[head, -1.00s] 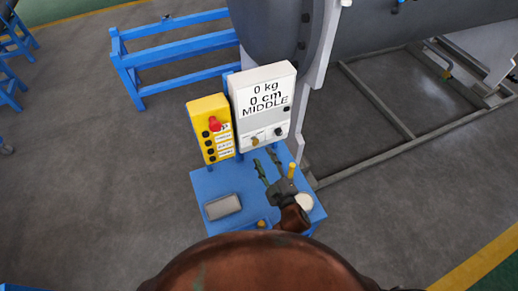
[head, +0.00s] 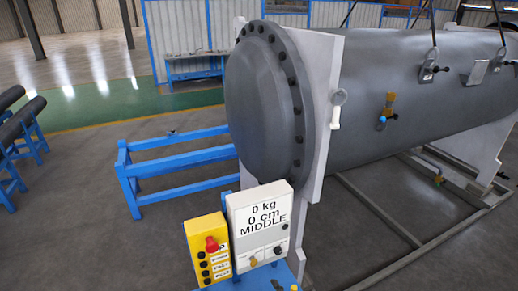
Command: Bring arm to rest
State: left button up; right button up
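A dark fingertip, apparently of my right gripper (head: 277,284), just shows at the bottom edge of the head view, over the small blue stand (head: 255,281). The rest of that gripper and its arm are cut off, so I cannot tell whether it is open or shut. My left gripper is not in view. The white display box (head: 259,222) reads "0 kg", "0 cm", "MIDDLE". The yellow control box (head: 208,250) with a red button stands left of it.
A large grey flanged shell (head: 265,110) fills the middle and right, beside a white upright plate (head: 318,130). A blue frame (head: 180,148) stands on the left. Grey floor (head: 80,220) is open at the lower left.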

jog(key=s+d+f+m+g+h, duration=0.35)
jog(key=d+f, duration=0.25)
jog(key=d, duration=0.5)
jog(key=s+d+f+m+g+h, duration=0.2)
jog(key=s+d+f+m+h, duration=0.25)
jog(key=d, duration=0.75)
jog(key=s+d+f+m+g, duration=0.3)
jog(key=s+d+f+g, duration=0.1)
jog(key=s, duration=0.4)
jog(key=s+d+f+m+g, duration=0.2)
jog(key=s+d+f+g, duration=0.15)
jog(key=s, duration=0.55)
notch_tip(320, 180, down, 34)
jog(key=s+a+g+y+b, duration=0.1)
jog(key=s+b, duration=0.1)
jog(key=b, duration=0.3)
jog(key=s+f+n+g+b, duration=0.1)
jog(key=s+f+b, duration=0.3)
jog(key=s+f, duration=1.5)
notch_tip(320, 180, down, 3)
jog(key=shift+r+g, duration=0.1)
jog(key=shift+g, duration=0.2)
